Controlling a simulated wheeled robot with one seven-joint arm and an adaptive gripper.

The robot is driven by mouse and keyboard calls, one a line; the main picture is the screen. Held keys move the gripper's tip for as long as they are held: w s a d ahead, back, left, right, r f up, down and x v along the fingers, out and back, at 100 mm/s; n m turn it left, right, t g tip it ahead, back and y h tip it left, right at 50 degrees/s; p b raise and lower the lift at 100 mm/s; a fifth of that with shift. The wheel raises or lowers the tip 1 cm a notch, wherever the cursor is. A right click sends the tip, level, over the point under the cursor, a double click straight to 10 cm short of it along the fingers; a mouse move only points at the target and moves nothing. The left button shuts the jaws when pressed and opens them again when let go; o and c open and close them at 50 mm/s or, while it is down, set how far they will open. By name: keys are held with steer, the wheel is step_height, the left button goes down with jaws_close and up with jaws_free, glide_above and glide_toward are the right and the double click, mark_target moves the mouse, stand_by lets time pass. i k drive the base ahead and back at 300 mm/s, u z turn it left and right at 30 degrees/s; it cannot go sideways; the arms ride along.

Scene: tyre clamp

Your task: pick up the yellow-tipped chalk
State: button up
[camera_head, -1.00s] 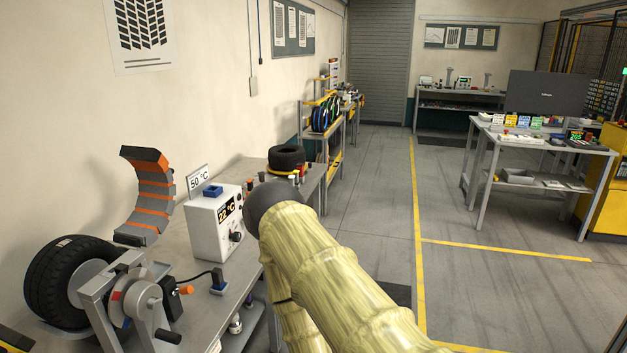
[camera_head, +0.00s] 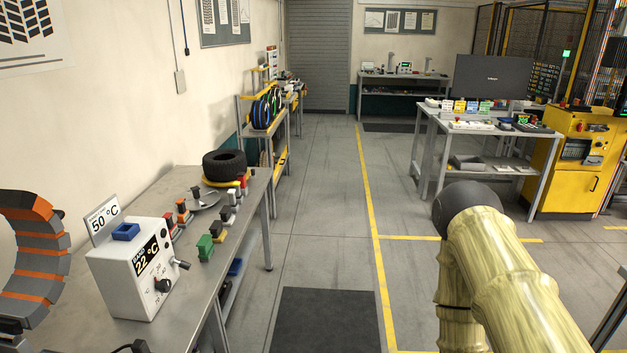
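I cannot make out a yellow-tipped chalk for certain. Several small coloured pieces stand on the long grey bench (camera_head: 112,190) at the left. Among them are a green piece (camera_head: 205,247), a dark-topped piece with a yellow lower part (camera_head: 218,231), and red, orange and white-topped ones. They are too small to tell whether any is the chalk. My pale yellow arm rises at the lower right, over the floor and apart from the bench. It has a dark rounded joint at its top. My gripper's fingers do not show.
A white control box (camera_head: 130,268) reading 22 °C and a black tyre (camera_head: 224,164) stand on the bench. An orange-and-grey segmented ring (camera_head: 38,265) is at the left edge. A grey table (camera_head: 455,128) with a monitor (camera_head: 492,76) stands at right. The middle floor is clear.

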mark_target(236, 183)
steer(key=z, duration=0.2)
steer(key=i, duration=1.45)
steer(key=u, duration=1.05)
steer(key=i, duration=0.85)
steer(key=u, duration=0.7)
